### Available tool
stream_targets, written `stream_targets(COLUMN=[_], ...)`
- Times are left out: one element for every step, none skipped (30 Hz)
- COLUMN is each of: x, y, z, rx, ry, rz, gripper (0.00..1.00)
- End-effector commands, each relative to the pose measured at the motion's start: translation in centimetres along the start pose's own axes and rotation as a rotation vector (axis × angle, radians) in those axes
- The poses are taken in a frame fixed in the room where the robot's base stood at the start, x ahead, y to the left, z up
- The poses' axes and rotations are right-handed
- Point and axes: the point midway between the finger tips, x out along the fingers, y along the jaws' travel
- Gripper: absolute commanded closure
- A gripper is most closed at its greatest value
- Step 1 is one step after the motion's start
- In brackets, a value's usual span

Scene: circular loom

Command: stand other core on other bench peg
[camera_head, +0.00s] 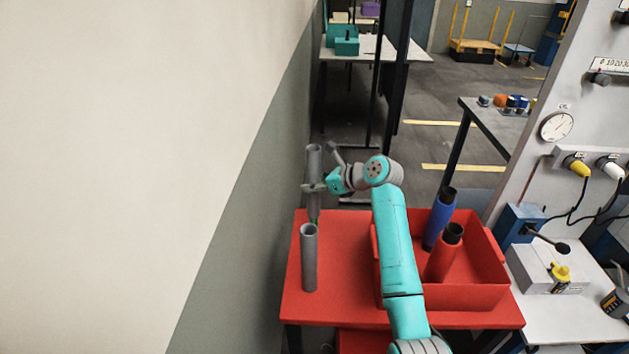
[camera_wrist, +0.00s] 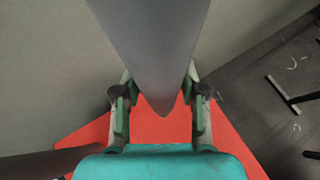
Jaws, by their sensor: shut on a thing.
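My gripper (camera_head: 316,187) is shut on a grey tubular core (camera_head: 314,163) and holds it upright over the far left part of the red bench (camera_head: 341,236). In the wrist view the held core (camera_wrist: 150,45) stands between the two fingers of my gripper (camera_wrist: 160,98). A second grey core (camera_head: 309,258) stands upright at the left of the bench, nearer the camera, with its open top showing. It also shows at the lower left of the wrist view (camera_wrist: 38,164). I cannot tell whether the held core's lower end touches the bench; any peg under it is hidden or too small to make out.
A red crate (camera_head: 475,295) on the right of the bench holds a blue tube (camera_head: 438,220) and a red tube (camera_head: 443,258). A pale wall (camera_head: 130,150) runs close along the left. The machine panel (camera_head: 560,90) stands at the right.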

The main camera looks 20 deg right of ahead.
Motion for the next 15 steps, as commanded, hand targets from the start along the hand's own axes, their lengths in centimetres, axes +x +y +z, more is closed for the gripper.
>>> stream_targets(x=[0.1, 0.2, 0.3, 0.3, 0.4, 0.5, 0.6, 0.6, 0.7, 0.8, 0.9, 0.9, 1.0, 1.1, 1.2], y=[0.0, 0.0, 0.0, 0.0, 0.0, 0.0, 0.0, 0.0, 0.0, 0.0, 0.0, 0.0, 0.0, 0.0, 0.0], z=[-0.2, -0.3, -0.5, -0.6, -0.7, -0.8, -1.0, -1.1, -1.2, -1.4, -1.5, -1.6, -1.7, -1.9, -2.0], rx=[0.001, 0.001, 0.001, 0.001, 0.001, 0.001, 0.001, 0.001, 0.001, 0.001, 0.001, 0.001, 0.001, 0.001, 0.001], ry=[0.0, 0.0, 0.0, 0.0, 0.0, 0.0, 0.0, 0.0, 0.0, 0.0, 0.0, 0.0, 0.001, 0.001, 0.0], rz=[0.0, 0.0, 0.0, 0.0, 0.0, 0.0, 0.0, 0.0, 0.0, 0.0, 0.0, 0.001, 0.001, 0.001, 0.001], gripper=[1.0, 1.0, 1.0, 1.0, 1.0, 1.0, 1.0, 1.0, 1.0, 1.0, 1.0, 1.0, 1.0, 1.0, 1.0])
